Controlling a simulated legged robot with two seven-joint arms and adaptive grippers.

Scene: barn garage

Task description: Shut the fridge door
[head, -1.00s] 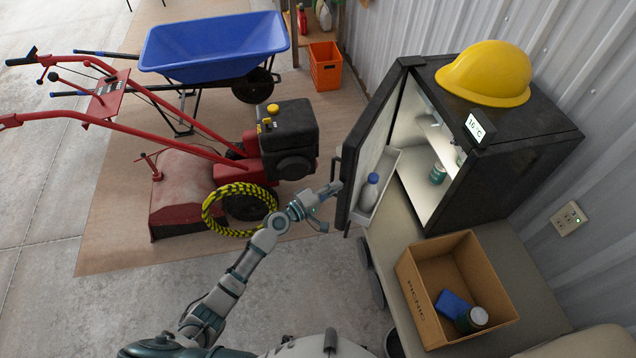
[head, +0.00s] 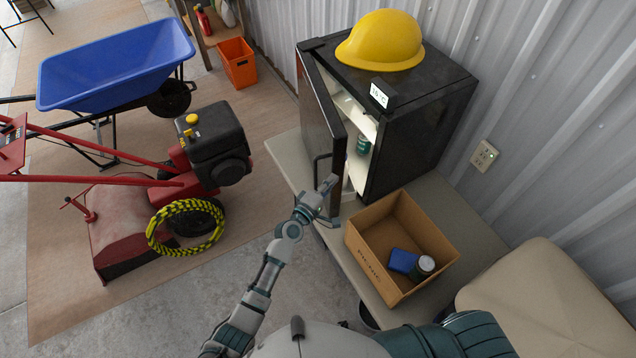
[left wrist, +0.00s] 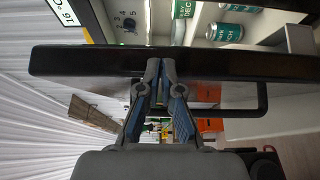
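The small black fridge (head: 425,125) stands on a beige bench. Its door (head: 322,110) is partly open, hinged at the far left, leaving a narrow gap with the lit inside and a green can (head: 363,145) showing. The door has a dark handle (head: 316,170), also seen in the left wrist view (left wrist: 262,100). My left gripper (head: 328,190) is at the door's near free edge, on its outer side. In the left wrist view its fingers (left wrist: 160,68) are together, tips at the dark door edge (left wrist: 90,60), with nothing visible between them. My right gripper is out of view.
An open cardboard box (head: 365,262) with a blue item and a can stands in front of the fridge. A red tiller (head: 130,220) and blue wheelbarrow (head: 115,65) are at left.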

